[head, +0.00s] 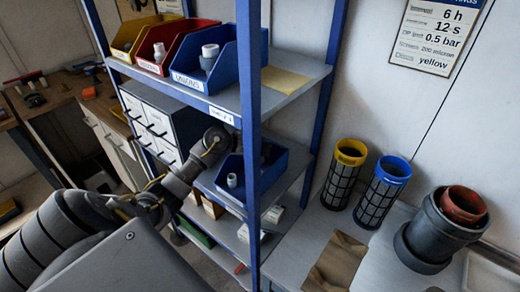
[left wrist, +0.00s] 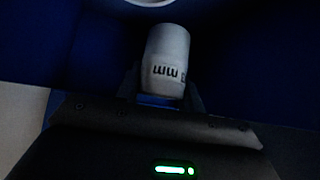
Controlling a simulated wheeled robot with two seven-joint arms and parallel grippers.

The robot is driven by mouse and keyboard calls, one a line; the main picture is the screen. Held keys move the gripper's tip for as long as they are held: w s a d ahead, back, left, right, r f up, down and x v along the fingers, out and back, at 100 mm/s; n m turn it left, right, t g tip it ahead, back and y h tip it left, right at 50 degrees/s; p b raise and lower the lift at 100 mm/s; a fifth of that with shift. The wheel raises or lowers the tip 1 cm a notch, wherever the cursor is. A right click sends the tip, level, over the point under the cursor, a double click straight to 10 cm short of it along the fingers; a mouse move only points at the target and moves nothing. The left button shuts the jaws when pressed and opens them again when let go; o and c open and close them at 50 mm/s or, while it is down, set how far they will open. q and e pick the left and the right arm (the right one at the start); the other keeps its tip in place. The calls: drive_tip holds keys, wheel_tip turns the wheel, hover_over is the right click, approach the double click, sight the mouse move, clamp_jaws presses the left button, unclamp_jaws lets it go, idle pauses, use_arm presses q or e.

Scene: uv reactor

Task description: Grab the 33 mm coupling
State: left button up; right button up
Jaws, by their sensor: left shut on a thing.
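A white coupling (left wrist: 167,62) with dark "mm" lettering, upside down, stands between the fingers of my left gripper (left wrist: 162,92) in the left wrist view. The gripper is shut on it; the number before "mm" cannot be read. In the head view my left arm reaches to the blue bin (head: 279,172) on the middle shelf, and the blue post hides part of the bin. A white piece (head: 232,180) shows in this bin at its left. The fingertips cannot be made out in the head view. My right gripper is not in view.
Yellow (head: 125,55), red (head: 150,68) and blue (head: 190,80) bins stand on the upper shelf, close above my arm. A blue shelf post (head: 249,120) stands in front. Two mesh filters (head: 343,178) and grey pots (head: 432,235) stand on the right worktop.

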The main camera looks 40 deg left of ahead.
use_arm(q)
drive_tip(key=s+r+p, duration=1)
drive_tip(key=s, duration=0.4)
drive_tip(key=shift+d+r, duration=0.2)
drive_tip(key=shift+d, duration=0.1)
